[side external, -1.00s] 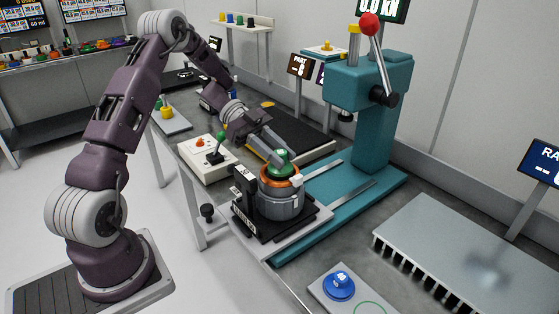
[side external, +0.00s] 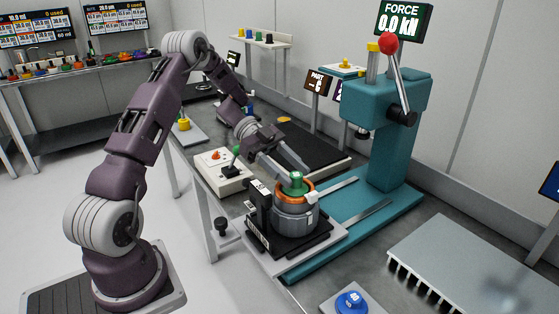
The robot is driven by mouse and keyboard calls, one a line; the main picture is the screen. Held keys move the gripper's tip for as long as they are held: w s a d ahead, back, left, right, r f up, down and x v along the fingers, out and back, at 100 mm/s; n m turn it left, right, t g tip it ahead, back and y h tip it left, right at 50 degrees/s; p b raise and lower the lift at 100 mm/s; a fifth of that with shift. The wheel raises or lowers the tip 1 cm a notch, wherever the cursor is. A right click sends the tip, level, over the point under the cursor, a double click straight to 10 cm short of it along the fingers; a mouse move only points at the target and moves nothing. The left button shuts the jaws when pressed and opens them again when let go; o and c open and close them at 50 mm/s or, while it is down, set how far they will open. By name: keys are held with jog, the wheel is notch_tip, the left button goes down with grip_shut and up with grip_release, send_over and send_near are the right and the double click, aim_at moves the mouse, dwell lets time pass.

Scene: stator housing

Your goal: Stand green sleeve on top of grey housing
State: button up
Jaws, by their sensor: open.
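The green sleeve (side external: 296,184) stands on top of the grey housing (side external: 296,216), inside the orange ring (side external: 309,189) at the housing's upper rim. It looks roughly upright; how deep it sits is hard to tell. The housing stands on a black fixture (side external: 262,232) on a grey plate. My gripper (side external: 291,171) is open, with its fingers reaching down from the upper left close to the sleeve's top. Whether a finger still touches the sleeve is too small to tell.
A teal press (side external: 385,125) with a red-knobbed lever stands behind right. A control box with a joystick (side external: 224,170) is left of the housing. A blue button (side external: 351,302) is in front, and a grey finned table (side external: 470,262) lies at right.

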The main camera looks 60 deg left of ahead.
jog(key=v, duration=1)
jog(key=w+d+r+n+t+y, duration=0.1)
jog(key=w+d+r+t+y, duration=0.2)
jog(key=w+r+t, duration=0.35)
jog(key=w+d+r+n+t+y, duration=0.1)
jog(key=w+d+r+t+y, duration=0.15)
jog(key=w+r, duration=0.6)
jog(key=s+d+r+n+t+y, duration=0.2)
jog(key=s+r+n+t+y, duration=0.2)
jog(key=r+n+y, duration=0.45)
jog(key=s+d+f+n+g, duration=0.1)
jog(key=s+d+f+g, duration=0.2)
jog(key=s, duration=0.8)
jog(key=s+d+f+n+g, duration=0.2)
jog(key=s+d+f+g, duration=0.2)
jog(key=s, duration=0.7)
jog(key=s+d+f+n+g, duration=0.1)
jog(key=s+d+f+g, duration=0.2)
jog(key=s, duration=0.8)
notch_tip(320, 180, down, 5)
jog(key=d, duration=0.2)
jog(key=shift+d+r+n+h, duration=0.2)
jog(key=shift+d+n+h, duration=0.1)
jog(key=shift+n+h, duration=0.1)
